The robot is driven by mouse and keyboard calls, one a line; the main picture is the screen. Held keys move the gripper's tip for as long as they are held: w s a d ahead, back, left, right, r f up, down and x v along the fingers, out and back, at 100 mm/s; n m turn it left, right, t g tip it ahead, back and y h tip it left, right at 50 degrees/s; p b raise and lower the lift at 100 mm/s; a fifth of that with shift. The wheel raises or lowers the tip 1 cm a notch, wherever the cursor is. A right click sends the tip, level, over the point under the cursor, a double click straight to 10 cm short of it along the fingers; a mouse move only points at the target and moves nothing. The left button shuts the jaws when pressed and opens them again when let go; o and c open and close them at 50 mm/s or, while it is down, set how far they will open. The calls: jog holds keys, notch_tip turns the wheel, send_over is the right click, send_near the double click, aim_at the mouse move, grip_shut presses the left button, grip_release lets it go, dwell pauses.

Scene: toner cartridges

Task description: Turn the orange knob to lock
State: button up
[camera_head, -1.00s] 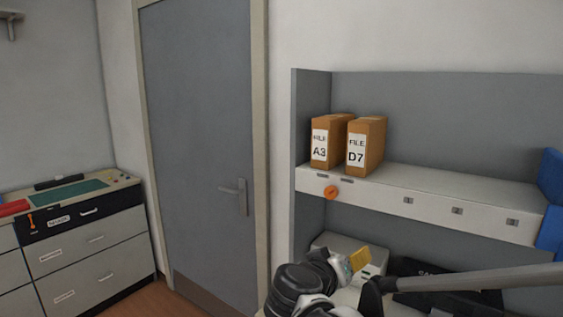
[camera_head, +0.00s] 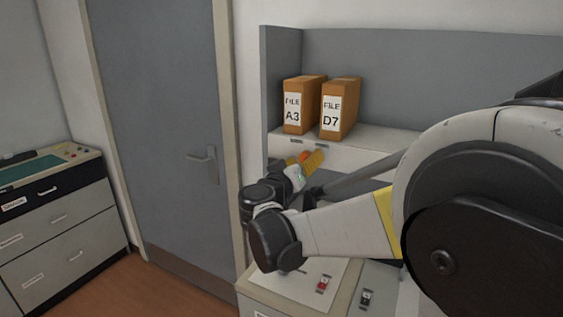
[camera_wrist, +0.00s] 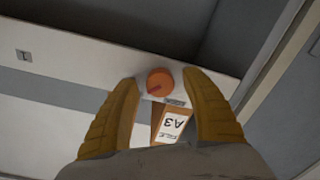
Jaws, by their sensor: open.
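The orange knob (camera_wrist: 160,82) is round and sits on the pale front edge of the shelf, with a darker pointer mark on its face. In the wrist view it shows between the yellow-brown fingertips of my gripper (camera_wrist: 162,84), which stand apart on both sides of it. I cannot tell how deep the knob lies between them. In the head view only a bit of the knob (camera_head: 304,156) shows beside my gripper (camera_head: 316,158), which is partly hidden by my arm.
File box A3 (camera_head: 304,105) and file box D7 (camera_head: 341,110) stand on the shelf (camera_head: 380,139) just above the knob. A grey door (camera_head: 165,110) is to the left. Below, a pale cabinet top (camera_head: 300,285) holds small red and black items. A drawer unit (camera_head: 60,225) stands at far left.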

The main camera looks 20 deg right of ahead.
jog(key=shift+w+d, duration=0.15)
jog(key=shift+d, duration=0.05)
jog(key=shift+c, duration=0.4)
jog(key=c, duration=1.1)
